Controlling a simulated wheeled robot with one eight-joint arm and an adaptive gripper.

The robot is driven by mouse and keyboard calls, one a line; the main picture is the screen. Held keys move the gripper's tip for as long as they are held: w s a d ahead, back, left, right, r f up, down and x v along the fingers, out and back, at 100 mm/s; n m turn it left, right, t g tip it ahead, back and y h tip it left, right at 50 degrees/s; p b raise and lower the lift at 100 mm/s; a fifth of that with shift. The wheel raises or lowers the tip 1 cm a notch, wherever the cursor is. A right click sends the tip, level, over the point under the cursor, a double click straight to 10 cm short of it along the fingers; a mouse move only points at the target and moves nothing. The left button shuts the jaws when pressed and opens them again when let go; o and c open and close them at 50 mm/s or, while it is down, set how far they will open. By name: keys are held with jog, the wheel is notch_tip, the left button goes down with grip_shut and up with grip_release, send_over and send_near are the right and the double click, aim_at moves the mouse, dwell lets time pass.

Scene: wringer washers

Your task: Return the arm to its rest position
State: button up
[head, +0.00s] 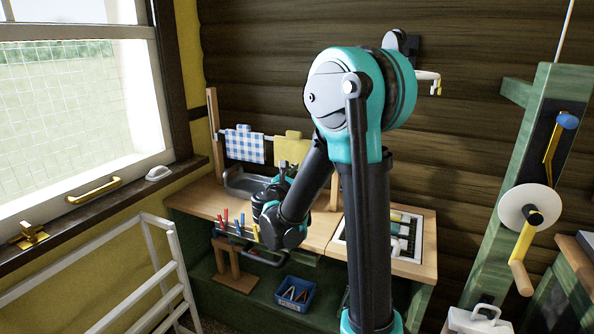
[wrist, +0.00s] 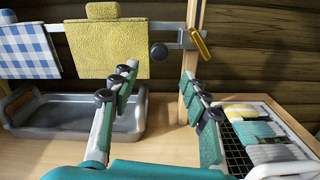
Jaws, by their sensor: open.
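My arm rises in the middle of the head view and bends down over the wooden bench (head: 318,232). In the wrist view my gripper (wrist: 160,85) is open, its two green and grey fingers spread apart with nothing between them. It points toward the rail (wrist: 170,38) and the wooden post (wrist: 195,70) behind the bench. A yellow cloth (wrist: 108,48) hangs on the rail, left of and beyond the left finger. In the head view the gripper is mostly hidden behind my arm links.
A grey tray (wrist: 70,122) lies on the bench at left, and a rack of folded cloths (wrist: 262,130) at right. A blue checked cloth (head: 245,145) hangs left. Coloured pegs (head: 240,222) line the bench front. A blue basket (head: 294,293) sits below. A white rail frame (head: 165,272) stands at left.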

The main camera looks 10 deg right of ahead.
jog(key=s+d+f+m+g+y, duration=0.2)
jog(key=s+d+f+m+g, duration=0.2)
jog(key=s+f+m, duration=0.3)
jog(key=s+d+f+m+g+y, duration=0.1)
jog(key=s+d+f+m+g, duration=0.4)
jog(key=s+m, duration=0.35)
jog(key=s+a+f+m+g+y, duration=0.1)
jog(key=s+a+f+m+y, duration=0.2)
jog(key=s, duration=0.4)
jog(key=s+a+f+m+y, duration=0.4)
jog(key=s+a+f+m, duration=0.1)
jog(key=s+m, duration=0.2)
jog(key=shift+s+f+m+g, duration=0.3)
jog(key=shift+f+m+g, duration=0.1)
jog(key=shift+m, duration=0.25)
